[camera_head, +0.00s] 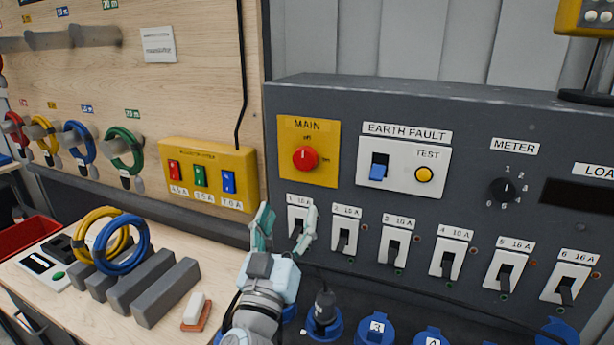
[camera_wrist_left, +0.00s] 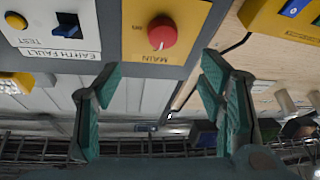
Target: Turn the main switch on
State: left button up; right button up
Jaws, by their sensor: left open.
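The main switch is a red round knob (camera_head: 305,158) on a yellow plate marked MAIN (camera_head: 327,133), at the upper left of the dark grey panel. The knob also shows in the left wrist view (camera_wrist_left: 162,32), upside down and ahead of the fingers. Small labels stand above and to the right of it; its exact pointing is too small to tell. My left gripper (camera_head: 288,214) is open and empty below the knob, apart from it, partly covering the first breaker. Its two spread green fingers frame the lower wrist view (camera_wrist_left: 157,98). My right gripper is not in view.
Right of the knob is the earth fault plate (camera_head: 402,178) with a blue rocker and yellow test button. A row of breakers (camera_head: 395,242) and blue sockets (camera_head: 375,331) runs below. A yellow fuse box (camera_head: 210,172) is left. Cable coils (camera_head: 122,245) and grey blocks lie on the bench.

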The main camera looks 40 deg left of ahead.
aim_at(304, 162)
pick_arm(q)
jog(key=p+x, duration=0.2)
jog(key=x, duration=1)
jog(key=shift+w+a+r, duration=0.1)
jog(key=shift+a+r, duration=0.05)
jog(key=shift+a, duration=0.15)
jog(key=shift+w+a, duration=0.15)
jog(key=shift+w, duration=0.2)
jog(key=c, duration=1.2)
